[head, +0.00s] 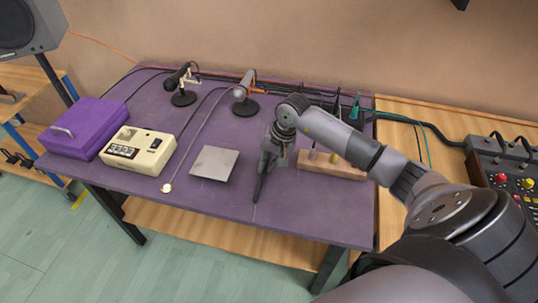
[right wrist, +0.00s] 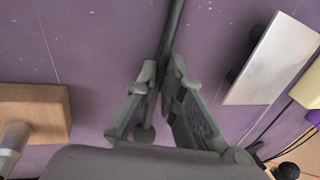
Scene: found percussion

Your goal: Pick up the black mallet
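The black mallet (head: 259,187) shows in the head view as a thin dark stick below my right gripper (head: 272,150), over the middle of the purple table. In the right wrist view its shaft (right wrist: 172,28) runs from the top edge down between the fingertips of my right gripper (right wrist: 163,72). A rounded end (right wrist: 144,133) shows between the fingers. The fingers are close in on both sides of the shaft and look shut on it. I cannot tell whether the mallet touches the table. My left gripper is not in view.
On the purple table (head: 215,217) a metal plate (head: 214,163) lies left of the gripper, and a wooden block (head: 330,166) lies to its right. A cream device (head: 138,151), a purple box (head: 83,128) and two microphones (head: 178,78) (head: 243,86) stand farther left and back. A mixer (head: 505,170) is at right.

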